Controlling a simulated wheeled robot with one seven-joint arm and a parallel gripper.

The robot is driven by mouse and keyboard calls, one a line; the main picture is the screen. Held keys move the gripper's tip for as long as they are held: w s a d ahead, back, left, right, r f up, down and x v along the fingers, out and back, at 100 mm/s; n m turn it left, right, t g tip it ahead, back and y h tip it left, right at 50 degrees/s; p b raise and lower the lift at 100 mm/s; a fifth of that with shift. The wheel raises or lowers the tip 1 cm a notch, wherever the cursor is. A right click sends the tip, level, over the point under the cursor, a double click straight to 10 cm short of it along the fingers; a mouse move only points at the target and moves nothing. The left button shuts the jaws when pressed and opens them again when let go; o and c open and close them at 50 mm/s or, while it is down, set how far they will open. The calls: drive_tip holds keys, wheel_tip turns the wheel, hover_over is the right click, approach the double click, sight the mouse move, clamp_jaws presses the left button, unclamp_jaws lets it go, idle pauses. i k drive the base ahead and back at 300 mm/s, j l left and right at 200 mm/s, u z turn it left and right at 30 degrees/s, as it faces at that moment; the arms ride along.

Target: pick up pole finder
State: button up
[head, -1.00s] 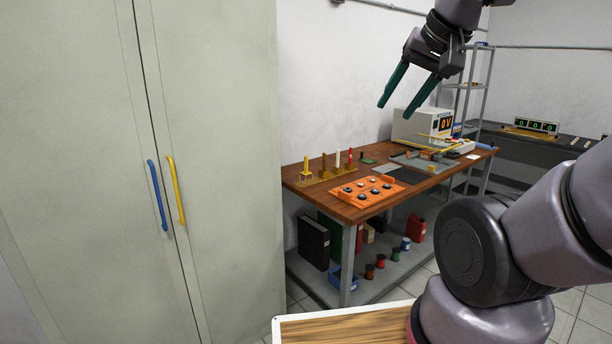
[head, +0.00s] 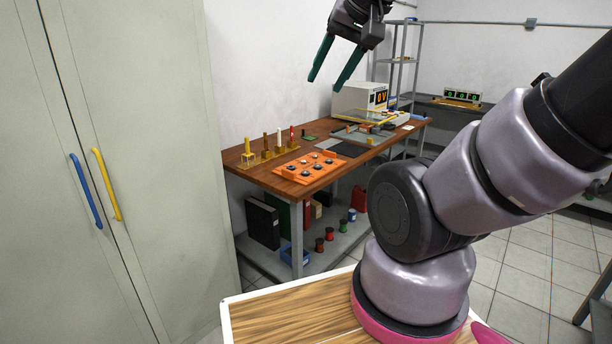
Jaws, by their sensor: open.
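My gripper (head: 326,86) is at the top of the head view, its two teal fingers apart and empty. It hangs in the air, in front of the white wall in the picture and well above the wooden workbench (head: 377,150). A yellow rack (head: 262,159) at the bench's left end holds several upright tools, among them a yellow one (head: 247,146), a white one (head: 279,138) and a red one (head: 291,135). I cannot tell at this size which thing is the pole finder.
An orange tray (head: 306,168) with dark round pieces is on the bench front. A cream instrument (head: 352,101) with an orange display stands behind. A tall cabinet (head: 160,120) fills the left. A lower shelf (head: 340,239) holds binders and spools.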

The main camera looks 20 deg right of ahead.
sight(247, 154)
drive_tip(key=i+j, duration=0.1)
drive_tip(key=i, duration=0.35)
drive_tip(key=i+j+z, duration=0.1)
drive_tip(key=i, duration=0.35)
drive_tip(key=i+j, duration=0.15)
drive_tip(key=i, duration=0.3)
drive_tip(key=i+j+z, duration=0.1)
drive_tip(key=i, duration=0.35)
